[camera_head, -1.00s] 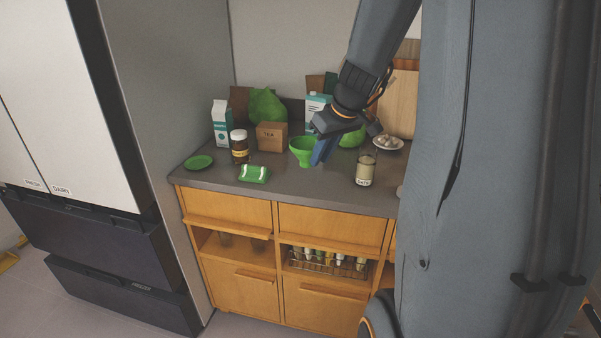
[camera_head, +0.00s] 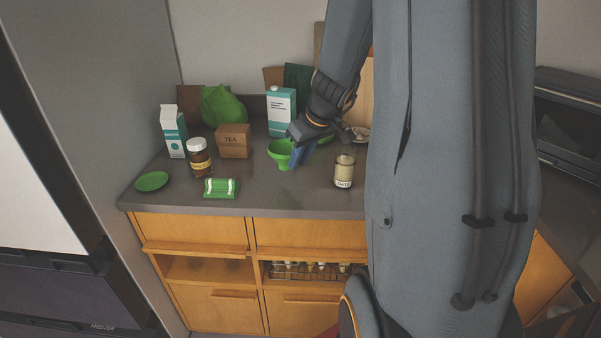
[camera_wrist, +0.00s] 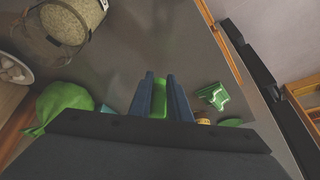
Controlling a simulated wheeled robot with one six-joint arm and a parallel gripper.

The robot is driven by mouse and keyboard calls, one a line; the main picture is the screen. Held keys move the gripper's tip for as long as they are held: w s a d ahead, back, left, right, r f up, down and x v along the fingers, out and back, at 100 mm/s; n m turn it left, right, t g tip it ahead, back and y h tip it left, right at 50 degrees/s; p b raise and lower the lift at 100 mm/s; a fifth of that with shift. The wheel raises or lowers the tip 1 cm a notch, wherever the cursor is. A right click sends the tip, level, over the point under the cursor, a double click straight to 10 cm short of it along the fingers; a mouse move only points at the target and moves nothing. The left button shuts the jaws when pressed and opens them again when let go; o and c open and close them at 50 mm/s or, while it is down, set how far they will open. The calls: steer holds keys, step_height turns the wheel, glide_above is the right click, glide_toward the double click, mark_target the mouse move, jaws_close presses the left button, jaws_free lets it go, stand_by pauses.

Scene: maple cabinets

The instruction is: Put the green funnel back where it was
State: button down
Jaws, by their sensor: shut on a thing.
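The green funnel (camera_head: 281,150) is at the middle of the dark countertop in the head view, wide mouth up. My gripper (camera_head: 298,160) reaches down from the upper right, its blue fingers at the funnel's right side. In the wrist view my gripper (camera_wrist: 160,80) has its two fingers closed on a green piece of the funnel (camera_wrist: 159,104). The rest of the funnel is hidden there by my gripper. I cannot tell whether the funnel touches the counter.
Around it stand an oat jar (camera_head: 344,170), a tea box (camera_head: 233,141), cartons (camera_head: 281,112), a brown jar (camera_head: 199,160), a green packet (camera_head: 220,188) and a green saucer (camera_head: 152,181). The front middle counter is clear. A wire rack (camera_head: 305,270) sits in the cabinet below.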

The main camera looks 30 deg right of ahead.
steer(key=shift+d+f, duration=0.1)
steer(key=shift+f, duration=2.2)
steer(key=shift+f+b, duration=0.15)
steer(key=shift+b, duration=0.25)
steer(key=c, duration=1.6)
jaws_free()
steer(key=shift+c, duration=0.2)
steer(key=shift+r, duration=0.2)
steer(key=v, duration=1.1)
steer(key=s+a+f+g, duration=0.1)
steer(key=s+a+f, duration=0.2)
steer(key=a, duration=0.3)
steer(key=s+a+f+m+g, duration=0.1)
steer(key=s+a+f, duration=0.2)
steer(key=s+a, duration=0.2)
steer(key=s+a+f+g+h, duration=0.1)
steer(key=s+a+f, duration=0.2)
steer(key=a, duration=0.5)
steer(key=shift+s+m+g+b, duration=0.3)
steer(key=shift+s+b, duration=0.05)
steer(key=shift+s, duration=0.2)
steer(key=shift+a, duration=0.1)
